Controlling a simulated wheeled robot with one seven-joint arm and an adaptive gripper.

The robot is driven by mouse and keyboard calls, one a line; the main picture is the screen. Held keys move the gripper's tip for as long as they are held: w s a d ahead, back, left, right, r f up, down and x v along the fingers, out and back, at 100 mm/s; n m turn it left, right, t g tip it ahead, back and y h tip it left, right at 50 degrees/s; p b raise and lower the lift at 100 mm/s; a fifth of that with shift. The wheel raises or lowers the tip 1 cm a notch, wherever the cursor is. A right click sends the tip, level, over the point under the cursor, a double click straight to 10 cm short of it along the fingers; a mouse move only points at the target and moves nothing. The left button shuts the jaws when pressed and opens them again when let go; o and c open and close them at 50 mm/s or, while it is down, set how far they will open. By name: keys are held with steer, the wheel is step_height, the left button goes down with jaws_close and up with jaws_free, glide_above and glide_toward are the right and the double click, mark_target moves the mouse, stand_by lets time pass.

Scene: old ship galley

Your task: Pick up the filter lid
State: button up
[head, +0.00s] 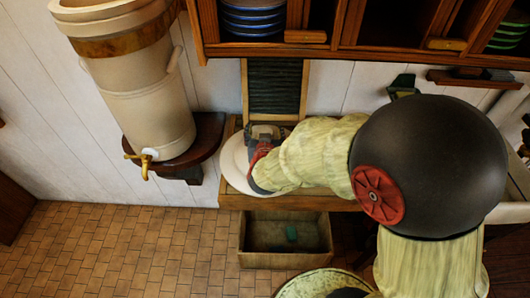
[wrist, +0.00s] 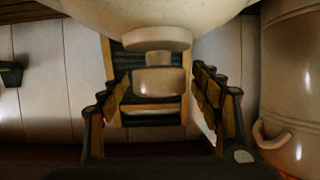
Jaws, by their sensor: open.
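The filter lid (head: 233,164) is a pale cream disc on the wooden counter, partly hidden by my arm in the head view. In the wrist view the lid's underside or dome (wrist: 150,14) fills the top edge, and its stepped round knob (wrist: 158,40) points down the picture. My gripper (wrist: 162,88) is open, with one finger on each side of the knob's end. Gaps show between the knob and both fingers. In the head view my gripper (head: 262,143) is over the lid, its fingertips not clear.
The tall cream water filter (head: 140,85) with a brass tap stands on a wall shelf to the left; its side (wrist: 292,75) shows at right in the wrist view. A washboard (head: 275,88) leans behind the counter. A shelf of plates (head: 253,18) hangs above; an open drawer (head: 262,262) sits below.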

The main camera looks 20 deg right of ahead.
steer(key=x, duration=0.3)
steer(key=shift+w+f, duration=0.1)
steer(key=shift+w, duration=0.05)
steer(key=shift+c, duration=1.1)
jaws_close()
steer(key=shift+r, duration=0.2)
